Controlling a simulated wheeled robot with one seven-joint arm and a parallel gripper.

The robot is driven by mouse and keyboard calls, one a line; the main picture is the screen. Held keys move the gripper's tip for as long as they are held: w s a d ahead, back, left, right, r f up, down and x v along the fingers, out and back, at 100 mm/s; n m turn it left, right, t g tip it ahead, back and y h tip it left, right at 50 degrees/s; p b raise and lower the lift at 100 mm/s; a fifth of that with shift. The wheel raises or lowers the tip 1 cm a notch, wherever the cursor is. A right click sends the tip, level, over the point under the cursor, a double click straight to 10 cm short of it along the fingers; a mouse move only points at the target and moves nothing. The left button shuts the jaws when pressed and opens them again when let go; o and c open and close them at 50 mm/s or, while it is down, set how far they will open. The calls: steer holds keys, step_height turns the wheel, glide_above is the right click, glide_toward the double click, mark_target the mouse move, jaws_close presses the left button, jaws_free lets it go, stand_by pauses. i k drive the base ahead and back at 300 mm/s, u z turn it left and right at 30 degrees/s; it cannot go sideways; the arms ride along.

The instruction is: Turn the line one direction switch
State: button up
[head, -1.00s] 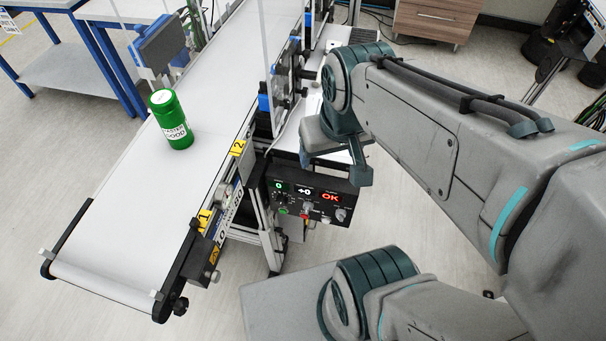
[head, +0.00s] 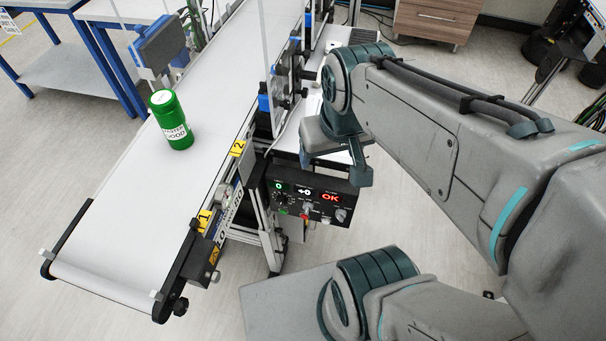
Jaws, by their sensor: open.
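The control panel (head: 281,197) is a black box on the side of the conveyor frame, with a green 0 display, a white arrow display and a red OK display. Below the displays are a green button (head: 283,212), a small red control (head: 304,216) and grey knobs (head: 341,214). They are too small to tell which is the line one direction switch or how it is set. My gripper (head: 335,172) is open, fingers pointing down, just above the panel in the picture. It covers part of the panel's upper edge. Contact cannot be told.
The white conveyor belt (head: 113,225) runs up and away on the left. A green canister (head: 172,125) stands upright on it. Yellow tags (head: 237,148) mark the belt's side. Clear panels and brackets rise behind the panel. Bare floor (head: 220,305) lies below.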

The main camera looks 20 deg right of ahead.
mark_target(308, 206)
steer(key=u, duration=0.3)
steer(key=k, duration=0.75)
steer(key=u, duration=0.45)
